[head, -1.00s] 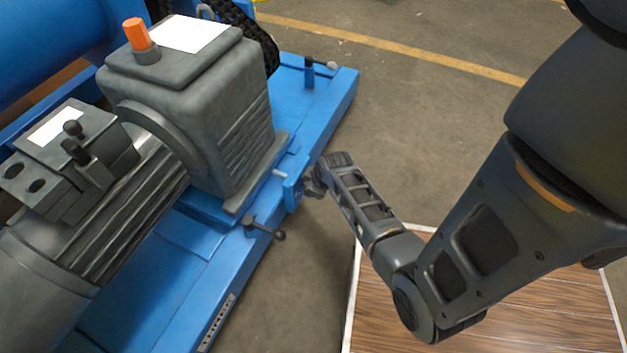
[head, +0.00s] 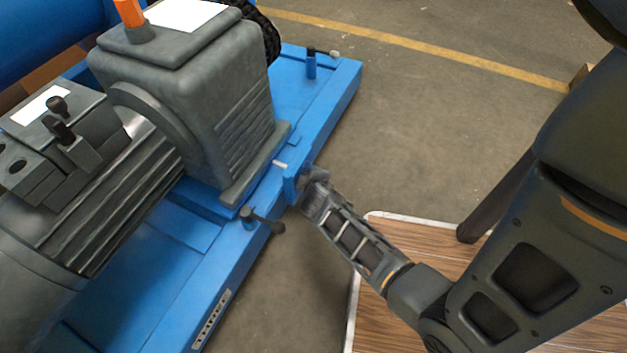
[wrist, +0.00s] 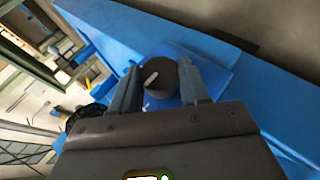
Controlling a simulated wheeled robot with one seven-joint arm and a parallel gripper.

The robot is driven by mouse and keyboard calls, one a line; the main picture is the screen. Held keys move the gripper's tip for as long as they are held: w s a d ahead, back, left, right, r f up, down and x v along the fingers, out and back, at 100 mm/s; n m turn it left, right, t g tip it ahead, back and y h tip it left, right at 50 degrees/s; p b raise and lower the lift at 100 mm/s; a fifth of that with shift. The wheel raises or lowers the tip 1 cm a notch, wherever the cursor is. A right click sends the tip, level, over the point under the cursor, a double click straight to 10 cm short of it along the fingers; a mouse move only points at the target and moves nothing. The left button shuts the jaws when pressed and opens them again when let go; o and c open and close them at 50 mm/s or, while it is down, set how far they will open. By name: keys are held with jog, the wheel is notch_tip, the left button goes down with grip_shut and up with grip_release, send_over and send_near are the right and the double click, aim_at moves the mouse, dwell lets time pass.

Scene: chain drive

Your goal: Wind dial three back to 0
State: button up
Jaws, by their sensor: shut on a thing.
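In the wrist view a dark round dial (wrist: 158,72) with a pale pointer mark sits between the two fingers of my gripper (wrist: 160,88). The gripper is shut on the dial. The pale mark slants across its face; any numbers are too small to read. In the head view my gripper (head: 313,188) is at the outer side of a blue bracket (head: 291,185) on the edge of the machine's base. The dial is hidden there by the gripper, and a thin pale rod (head: 281,164) shows behind the bracket.
The blue base (head: 190,270) carries a grey gearbox (head: 190,90) and motor (head: 110,200). Black-knobbed clamp handles stand on the base, one near (head: 268,224) and one far (head: 312,62). A wood-topped platform (head: 400,320) lies at lower right. Open floor (head: 420,130) stretches beyond.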

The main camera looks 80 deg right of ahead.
dwell(0.4)
jog(key=o, duration=1.1)
jog(key=shift+c, duration=0.2)
jog(key=p+v, duration=0.3)
jog(key=v, duration=0.4)
jog(key=shift+a+r, duration=0.25)
jog(key=shift+a, duration=0.05)
